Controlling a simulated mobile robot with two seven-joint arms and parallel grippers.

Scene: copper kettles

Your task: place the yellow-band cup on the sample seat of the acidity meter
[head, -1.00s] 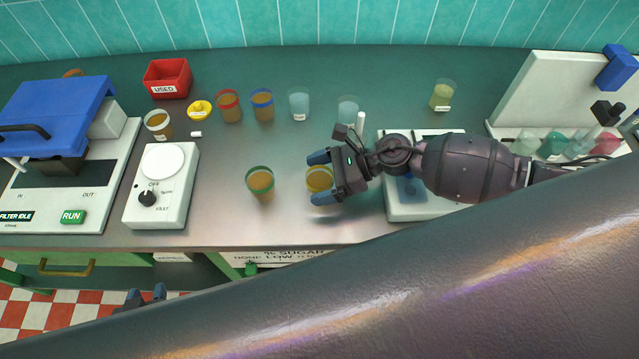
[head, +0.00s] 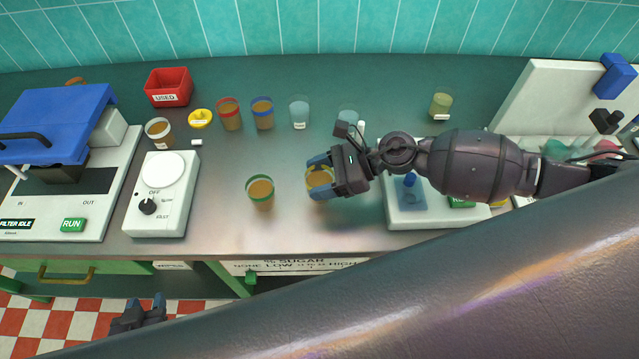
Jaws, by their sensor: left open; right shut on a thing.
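The yellow-band cup (head: 318,178) holds brown liquid and stands upright on the counter near its front middle. My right gripper (head: 316,177) reaches in from the right and is shut on it, one finger on each side. My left gripper (head: 144,303) is open and empty, low at the left in front of the counter. A white device with a blue part (head: 410,203) and a green button lies partly under my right arm. Another white device with an upright panel (head: 545,95) and blue block stands far right, its base partly hidden. I cannot tell which is the acidity meter.
A green-band cup (head: 261,192) stands just left of the held cup. Red-band (head: 229,115) and blue-band (head: 263,112) cups, pale blue cups (head: 300,112) and a red USED bin (head: 168,87) are behind. A white dial device (head: 160,195) stands left.

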